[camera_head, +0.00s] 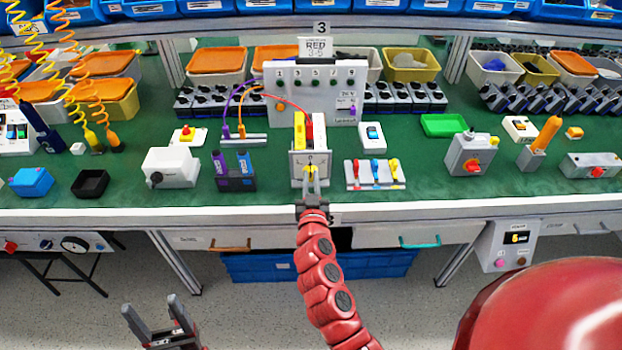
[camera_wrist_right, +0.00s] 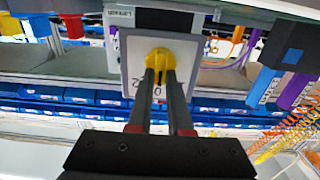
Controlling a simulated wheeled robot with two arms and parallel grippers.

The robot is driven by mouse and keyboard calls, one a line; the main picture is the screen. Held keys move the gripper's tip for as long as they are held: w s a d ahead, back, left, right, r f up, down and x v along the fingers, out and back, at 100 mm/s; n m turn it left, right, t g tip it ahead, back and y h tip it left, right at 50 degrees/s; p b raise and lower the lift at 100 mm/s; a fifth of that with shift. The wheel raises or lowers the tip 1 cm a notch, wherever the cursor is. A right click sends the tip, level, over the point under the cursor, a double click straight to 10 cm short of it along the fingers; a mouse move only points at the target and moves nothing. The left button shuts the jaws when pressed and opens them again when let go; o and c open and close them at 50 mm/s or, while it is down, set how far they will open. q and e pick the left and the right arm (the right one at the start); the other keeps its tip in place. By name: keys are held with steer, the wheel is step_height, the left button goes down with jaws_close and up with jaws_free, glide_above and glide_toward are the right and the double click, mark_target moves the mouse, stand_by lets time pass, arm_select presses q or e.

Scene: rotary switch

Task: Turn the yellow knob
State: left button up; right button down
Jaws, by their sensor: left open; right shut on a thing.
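The yellow knob (camera_wrist_right: 158,58) sits on the white face plate (camera_wrist_right: 185,62) of a switch box, with printed numbers around it. In the head view the switch box (camera_head: 298,160) stands at the front middle of the green bench, and the knob (camera_head: 309,171) shows small between the fingertips. My right gripper (camera_wrist_right: 158,85) is shut on the knob, its two fingers on either side of it. In the head view my right gripper (camera_head: 311,186) reaches the box from the front. My left gripper (camera_head: 158,318) is open and empty, low in front of the bench above the floor.
A purple tool holder (camera_head: 234,178) and a white box (camera_head: 171,167) stand left of the switch box. A panel with coloured levers (camera_head: 375,175) stands close on its right. A grey box with a red knob (camera_head: 471,154) is further right.

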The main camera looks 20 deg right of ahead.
steer(key=shift+n, duration=0.3)
steer(key=shift+a+f+n+b, duration=0.1)
steer(key=shift+n+b, duration=0.45)
steer(key=shift+n, duration=0.05)
steer(key=shift+a+n+b, duration=0.1)
steer(key=shift+n+b, duration=0.4)
steer(key=shift+n, duration=0.7)
steer(key=n, duration=0.2)
steer(key=n+b, duration=0.1)
steer(key=n, duration=0.1)
steer(key=shift+a+n, duration=0.2)
steer(key=shift+n, duration=0.1)
steer(key=shift+w, duration=0.1)
steer(key=c, duration=0.8)
jaws_free()
steer(key=shift+c, duration=0.2)
steer(key=shift+f, duration=0.1)
